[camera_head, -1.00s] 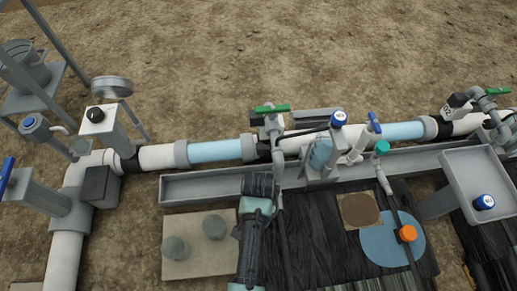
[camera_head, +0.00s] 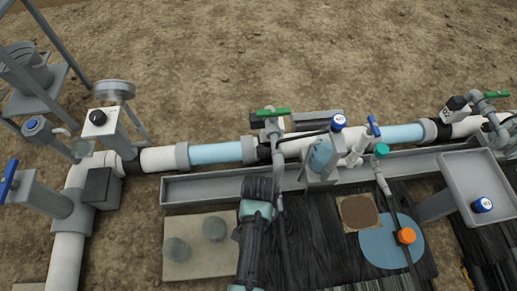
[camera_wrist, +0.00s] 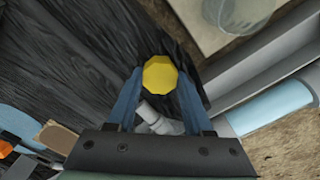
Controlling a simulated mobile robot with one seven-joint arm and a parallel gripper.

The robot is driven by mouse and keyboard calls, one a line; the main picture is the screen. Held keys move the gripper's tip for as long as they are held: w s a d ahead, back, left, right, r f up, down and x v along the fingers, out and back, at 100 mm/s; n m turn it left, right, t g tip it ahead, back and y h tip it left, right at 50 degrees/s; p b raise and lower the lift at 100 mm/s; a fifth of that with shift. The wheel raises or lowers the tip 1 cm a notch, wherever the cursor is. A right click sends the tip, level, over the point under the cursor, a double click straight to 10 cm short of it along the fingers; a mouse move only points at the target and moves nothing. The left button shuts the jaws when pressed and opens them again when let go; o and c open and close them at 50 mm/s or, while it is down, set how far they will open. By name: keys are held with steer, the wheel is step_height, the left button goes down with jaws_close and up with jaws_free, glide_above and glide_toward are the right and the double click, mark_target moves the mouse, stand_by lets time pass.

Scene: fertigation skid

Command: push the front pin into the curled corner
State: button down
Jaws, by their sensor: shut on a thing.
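In the wrist view, my gripper (camera_wrist: 158,88) has its two blue fingers closed on a yellow many-sided head, which looks like the front pin (camera_wrist: 160,74). The pin's shaft is hidden beneath the head. Wrinkled black sheeting (camera_wrist: 75,45) spreads below and to the left of the pin. It also lies at the lower middle of the head view (camera_head: 320,240). I cannot make out a curled corner in either view. In the head view my own arm covers part of the sheeting, and my fingers and the pin cannot be made out.
A grey channel (camera_head: 215,188) and a white-and-blue pipe run (camera_head: 215,153) with valves lie behind the sheeting. A pale slab (camera_head: 200,248) with two grey cylinders is left of my arm.

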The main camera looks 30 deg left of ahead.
steer(key=shift+f, duration=0.1)
steer(key=shift+f+b, duration=0.35)
steer(key=shift+f, duration=0.2)
steer(key=shift+c, duration=1.1)
jaws_free()
steer(key=shift+r, duration=0.2)
step_height(320, 180, up, 8)
steer(key=p, duration=0.9)
steer(key=shift+f, duration=0.1)
